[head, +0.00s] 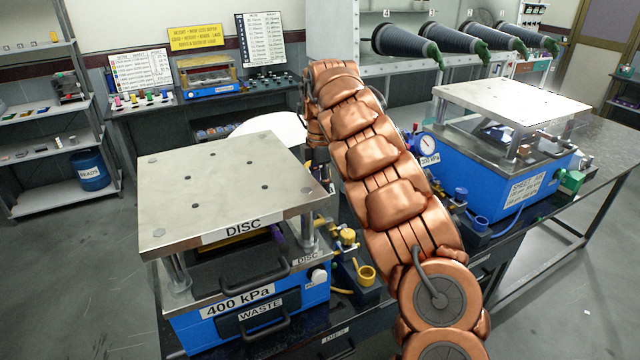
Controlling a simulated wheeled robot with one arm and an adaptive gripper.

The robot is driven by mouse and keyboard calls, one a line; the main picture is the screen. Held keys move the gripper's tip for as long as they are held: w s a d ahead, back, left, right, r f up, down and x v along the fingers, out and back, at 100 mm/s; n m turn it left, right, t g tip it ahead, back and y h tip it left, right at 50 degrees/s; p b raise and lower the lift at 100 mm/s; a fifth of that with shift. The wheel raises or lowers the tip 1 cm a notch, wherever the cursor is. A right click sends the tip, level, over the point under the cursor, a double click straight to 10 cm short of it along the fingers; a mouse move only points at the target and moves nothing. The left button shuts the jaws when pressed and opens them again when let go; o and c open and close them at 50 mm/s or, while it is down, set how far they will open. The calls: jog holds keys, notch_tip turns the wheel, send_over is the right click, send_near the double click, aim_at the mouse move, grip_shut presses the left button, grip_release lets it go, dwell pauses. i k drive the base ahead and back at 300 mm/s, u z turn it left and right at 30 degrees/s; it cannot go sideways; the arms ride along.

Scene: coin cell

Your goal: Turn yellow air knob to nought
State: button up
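A small yellow knob-like fitting (348,237) sits at the right side of the press marked DISC (190,200), close beside my arm. A yellow ring-shaped or cup-shaped piece (366,273) sits on a dark block just below it. I cannot tell which of the two is the air knob, and no scale or setting can be read on either. My copper arm rises through the middle of the view and bends away at the top. My gripper is not visible; the arm hides whatever lies behind it.
A second blue press (510,165) with a gauge (428,145) and blue fittings (482,222) stands on the right bench. The DISC press's flat top plate overhangs left of the yellow parts. A white round surface (270,128) shows behind. Open grey floor lies left.

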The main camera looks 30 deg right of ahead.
aim_at(347, 235)
jog(key=k, duration=1.5)
